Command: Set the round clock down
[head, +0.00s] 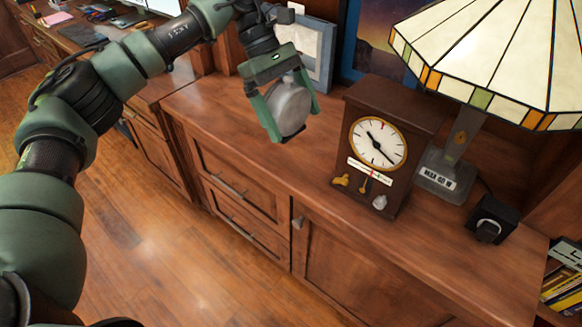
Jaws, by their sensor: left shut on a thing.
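The round clock (290,104) is a grey, disc-shaped thing in the head view, with its face not visible. My left gripper (290,122) is shut on it, with one green finger on each side. The clock is held upright over the wooden cabinet top (225,117), left of the dark wooden clock. I cannot tell whether its lower edge touches the wood. My right gripper is not in view.
A dark box-shaped clock (377,142) with a white dial stands to the right. Beyond it are a stained-glass lamp (490,55) and a small black device (491,219). A grey picture frame (304,50) stands behind my gripper. The cabinet top's left part is clear.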

